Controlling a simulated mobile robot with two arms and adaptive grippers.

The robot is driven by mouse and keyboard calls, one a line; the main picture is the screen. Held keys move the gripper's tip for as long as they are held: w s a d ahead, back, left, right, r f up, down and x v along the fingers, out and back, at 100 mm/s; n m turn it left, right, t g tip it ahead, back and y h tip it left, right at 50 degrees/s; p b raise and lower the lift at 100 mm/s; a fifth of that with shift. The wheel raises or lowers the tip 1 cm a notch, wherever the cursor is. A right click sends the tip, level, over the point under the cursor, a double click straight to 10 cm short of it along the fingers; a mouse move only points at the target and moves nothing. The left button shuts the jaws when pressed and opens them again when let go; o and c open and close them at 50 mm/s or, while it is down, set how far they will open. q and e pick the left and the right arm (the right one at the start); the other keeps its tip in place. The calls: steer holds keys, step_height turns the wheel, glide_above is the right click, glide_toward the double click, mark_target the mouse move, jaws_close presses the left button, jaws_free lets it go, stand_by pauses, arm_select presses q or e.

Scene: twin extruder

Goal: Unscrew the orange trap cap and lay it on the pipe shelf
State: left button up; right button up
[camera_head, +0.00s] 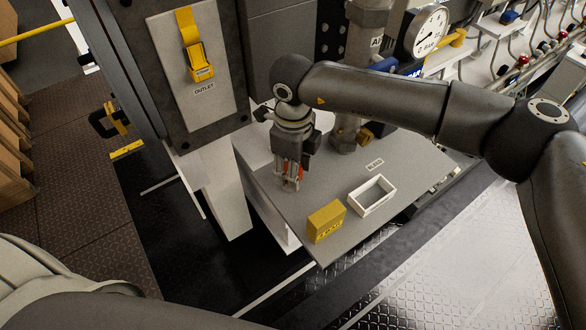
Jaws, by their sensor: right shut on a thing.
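My right gripper (291,184) points down over the left part of the grey pipe shelf (405,165). It is shut on a small orange thing, which looks like the orange trap cap (301,174). The fingers hide most of the cap. I cannot tell whether the cap touches the shelf or is held just above it. A vertical grey pipe (366,40) stands behind and to the right of the gripper, with its lower end (345,138) near the shelf. My left gripper is not in view.
A white open-topped tray (372,196) and a yellow block (327,222) stand near the shelf's front edge. A pressure gauge (430,31) is at the back right. A panel with a yellow latch (197,60) rises left of my gripper. The shelf's middle is clear.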

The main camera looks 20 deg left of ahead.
steer(key=shift+r, duration=1.1)
steer(key=shift+r+p, duration=0.55)
steer(key=shift+r, duration=1.45)
steer(key=shift+s+f, duration=0.1)
